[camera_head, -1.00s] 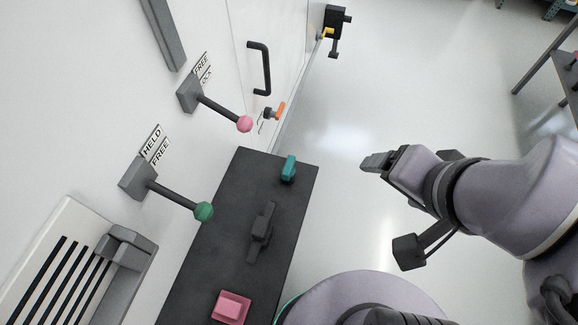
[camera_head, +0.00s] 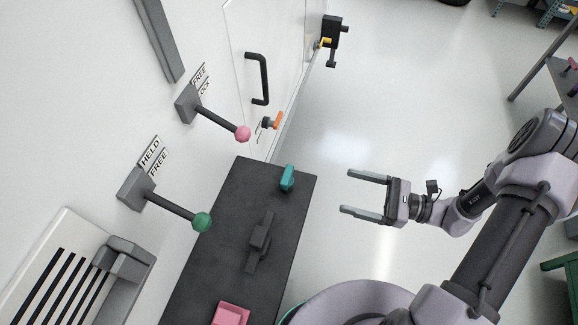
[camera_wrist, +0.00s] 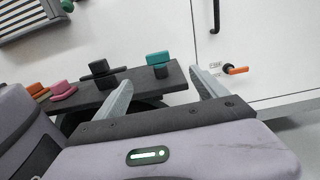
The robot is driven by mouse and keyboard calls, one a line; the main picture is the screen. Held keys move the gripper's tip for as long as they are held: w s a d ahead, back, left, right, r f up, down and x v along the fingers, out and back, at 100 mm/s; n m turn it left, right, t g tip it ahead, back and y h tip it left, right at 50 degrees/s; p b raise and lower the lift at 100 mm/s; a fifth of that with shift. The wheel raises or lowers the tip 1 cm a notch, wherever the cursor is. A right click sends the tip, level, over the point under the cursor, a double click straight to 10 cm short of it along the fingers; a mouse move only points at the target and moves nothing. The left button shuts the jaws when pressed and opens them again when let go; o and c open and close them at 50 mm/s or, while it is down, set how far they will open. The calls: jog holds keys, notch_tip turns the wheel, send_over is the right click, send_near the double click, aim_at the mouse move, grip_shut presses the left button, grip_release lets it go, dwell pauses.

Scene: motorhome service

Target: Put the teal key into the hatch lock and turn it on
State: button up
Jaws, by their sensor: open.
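The teal key (camera_head: 287,178) stands near the far end of the dark shelf (camera_head: 225,245). In the wrist view the teal key (camera_wrist: 157,58) appears between my two fingers, beyond their tips. My gripper (camera_head: 345,191) is open and empty, to the right of the shelf and apart from the key; its fingers point left toward the wall. Its fingers also show in the wrist view (camera_wrist: 160,80). A small dark lock fitting with an orange handle (camera_head: 277,119) is on the white wall panel below the black door handle; it also shows in the wrist view (camera_wrist: 237,70). I cannot tell whether this is the hatch lock.
A dark grey piece (camera_head: 260,242) and a pink piece (camera_head: 231,313) also sit on the shelf. Levers with a pink knob (camera_head: 243,134) and a green knob (camera_head: 202,222) stick out from the wall. A black box (camera_head: 332,30) with a yellow part is farther off. Floor right of the shelf is clear.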

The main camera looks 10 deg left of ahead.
aim_at(287, 175)
jog(key=a+b, duration=0.1)
jog(key=a, duration=0.4)
jog(key=a+b, duration=0.2)
jog(key=a, duration=0.4)
jog(key=a+b, duration=0.1)
jog(key=a, duration=0.5)
jog(key=shift+w+a+f+b, duration=0.1)
jog(key=shift+w+f+b, duration=0.2)
jog(key=shift+b, duration=0.1)
jog(key=shift+r, duration=0.1)
jog(key=c, duration=1.6)
jog(key=shift+r, duration=0.25)
notch_tip(287, 175, up, 4)
jog(key=p, duration=0.2)
jog(key=shift+f+p, duration=0.15)
jog(key=shift+p, duration=0.2)
jog(key=shift+s+d+r+p, duration=0.3)
jog(key=shift+s+d+p, duration=0.3)
jog(key=shift+s+d, duration=1.25)
jog(key=shift+s+d+r+p, duration=0.35)
jog(key=shift+s+d+p, duration=0.45)
jog(key=shift+s, duration=1.9)
jog(key=shift+s+d+r+p, duration=0.3)
jog(key=shift+s+d+p, duration=0.15)
jog(key=shift+s+d, duration=1.45)
